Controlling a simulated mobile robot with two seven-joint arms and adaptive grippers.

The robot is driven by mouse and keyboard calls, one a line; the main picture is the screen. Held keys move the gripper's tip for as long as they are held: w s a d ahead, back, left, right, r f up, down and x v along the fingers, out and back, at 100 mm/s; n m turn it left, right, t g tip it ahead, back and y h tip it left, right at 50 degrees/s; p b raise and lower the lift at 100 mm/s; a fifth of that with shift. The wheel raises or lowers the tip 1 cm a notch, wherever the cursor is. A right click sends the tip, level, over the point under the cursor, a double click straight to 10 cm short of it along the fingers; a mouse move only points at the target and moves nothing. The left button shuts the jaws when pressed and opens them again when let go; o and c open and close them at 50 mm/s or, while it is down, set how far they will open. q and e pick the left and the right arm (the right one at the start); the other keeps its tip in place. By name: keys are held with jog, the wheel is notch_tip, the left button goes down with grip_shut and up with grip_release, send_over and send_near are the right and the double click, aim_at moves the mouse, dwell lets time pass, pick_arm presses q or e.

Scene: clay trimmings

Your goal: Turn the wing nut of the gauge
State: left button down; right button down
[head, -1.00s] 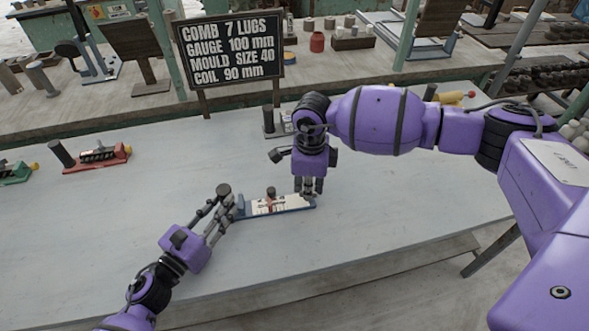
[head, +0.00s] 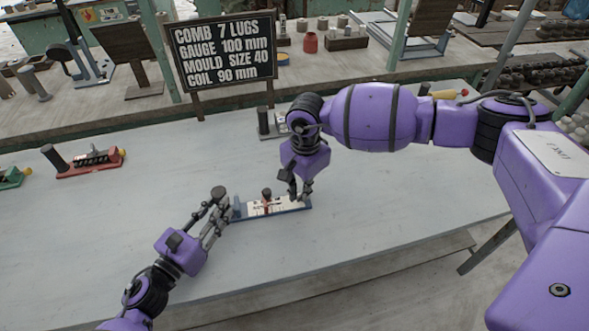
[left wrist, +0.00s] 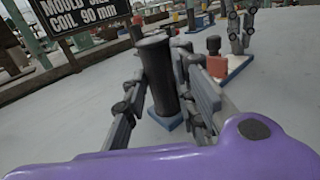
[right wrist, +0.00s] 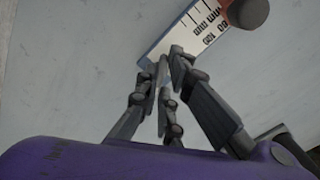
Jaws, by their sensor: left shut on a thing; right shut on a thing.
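The gauge (head: 281,209) lies on the grey table in the head view, a blue base with a white scale and a red slider topped by a dark knob (head: 266,193). My left gripper (head: 222,214) is shut on the dark upright post at the gauge's left end; the post (left wrist: 158,65) stands between the fingers in the left wrist view. My right gripper (head: 300,197) is closed at the gauge's right end, pointing down. In the right wrist view its fingers (right wrist: 165,65) meet beside the scale (right wrist: 205,28). What they grip, probably the wing nut, is hidden by the fingers.
A red gauge-like tool (head: 88,163) and a green one (head: 12,178) lie on the left of the table. A grey one (head: 268,126) stands behind my right wrist. A sign (head: 222,50) stands at the table's back. The table front is clear.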

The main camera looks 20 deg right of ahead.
jog(key=shift+n, duration=0.5)
jog(key=c, duration=1.9)
grip_release()
notch_tip(320, 180, up, 12)
